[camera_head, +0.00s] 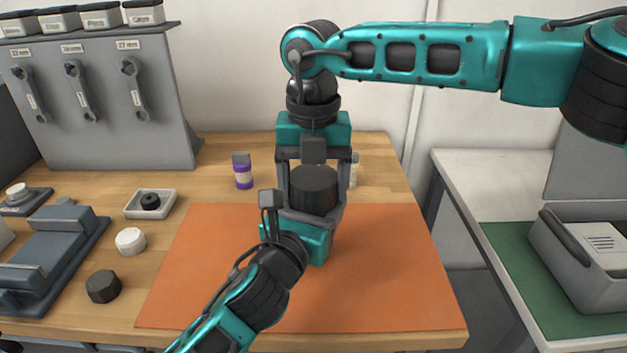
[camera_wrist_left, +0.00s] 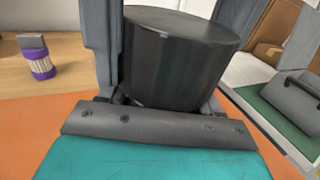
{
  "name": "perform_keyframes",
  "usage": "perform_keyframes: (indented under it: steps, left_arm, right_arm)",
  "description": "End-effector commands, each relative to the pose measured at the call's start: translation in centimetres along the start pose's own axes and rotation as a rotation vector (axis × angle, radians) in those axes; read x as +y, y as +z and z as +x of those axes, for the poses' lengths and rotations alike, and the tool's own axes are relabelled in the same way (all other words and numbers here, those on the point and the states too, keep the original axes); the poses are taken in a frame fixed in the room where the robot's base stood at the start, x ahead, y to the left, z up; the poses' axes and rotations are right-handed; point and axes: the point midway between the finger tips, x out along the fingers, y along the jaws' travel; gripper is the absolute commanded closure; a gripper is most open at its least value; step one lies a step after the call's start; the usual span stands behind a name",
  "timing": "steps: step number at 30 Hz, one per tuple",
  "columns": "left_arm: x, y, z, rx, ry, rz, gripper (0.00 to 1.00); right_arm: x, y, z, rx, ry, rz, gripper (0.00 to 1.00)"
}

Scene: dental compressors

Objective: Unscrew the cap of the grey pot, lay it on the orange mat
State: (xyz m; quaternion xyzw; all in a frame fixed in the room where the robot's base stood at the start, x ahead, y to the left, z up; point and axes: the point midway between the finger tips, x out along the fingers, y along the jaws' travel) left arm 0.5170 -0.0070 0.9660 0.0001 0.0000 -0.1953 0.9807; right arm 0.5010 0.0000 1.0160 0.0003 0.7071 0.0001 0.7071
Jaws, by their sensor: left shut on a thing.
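The grey pot (camera_head: 315,190) shows as a dark grey cylinder above the far part of the orange mat (camera_head: 385,275). My left gripper (camera_head: 312,205) comes from the front and is shut around its sides. In the left wrist view the pot (camera_wrist_left: 180,62) sits upright between the left fingers, its flat top clear. I cannot make out a seam between cap and body. My right gripper (camera_head: 313,170) points down over the pot from behind, jaws spread about as wide as the pot. Its fingertips are partly hidden, and I see nothing held between them.
A purple-banded bottle (camera_head: 242,171) stands behind the mat, and a pale bottle (camera_head: 354,170) is partly hidden by my right gripper. A white cap (camera_head: 130,241), a black hexagonal piece (camera_head: 103,287) and a small tray (camera_head: 166,208) lie left. The mat's front and right are clear.

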Motion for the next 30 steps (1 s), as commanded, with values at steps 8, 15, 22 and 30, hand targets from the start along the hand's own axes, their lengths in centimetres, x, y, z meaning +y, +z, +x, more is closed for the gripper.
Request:
perform_keyframes:
  steps: [8, 15, 22, 30]
  left_arm:
    - [0.0, -0.1, 0.0, 0.002, 0.001, 0.000, 1.00]
    - [0.1, -0.1, 0.0, 0.002, 0.001, 0.000, 1.00]
    - [0.1, -0.1, 0.0, 0.002, 0.001, 0.000, 1.00]
    - [0.1, -0.1, 0.0, 0.002, 0.001, 0.000, 1.00]
  right_arm:
    - [0.0, 0.0, 0.0, 0.000, -0.001, 0.000, 0.54]
    - [0.0, 0.0, 0.0, 0.000, -0.001, 0.000, 0.03]
    - [0.0, 0.0, 0.0, 0.000, 0.000, 0.000, 0.00]
    - [0.0, 0.0, -2.2, -0.003, 0.000, 0.000, 0.00]
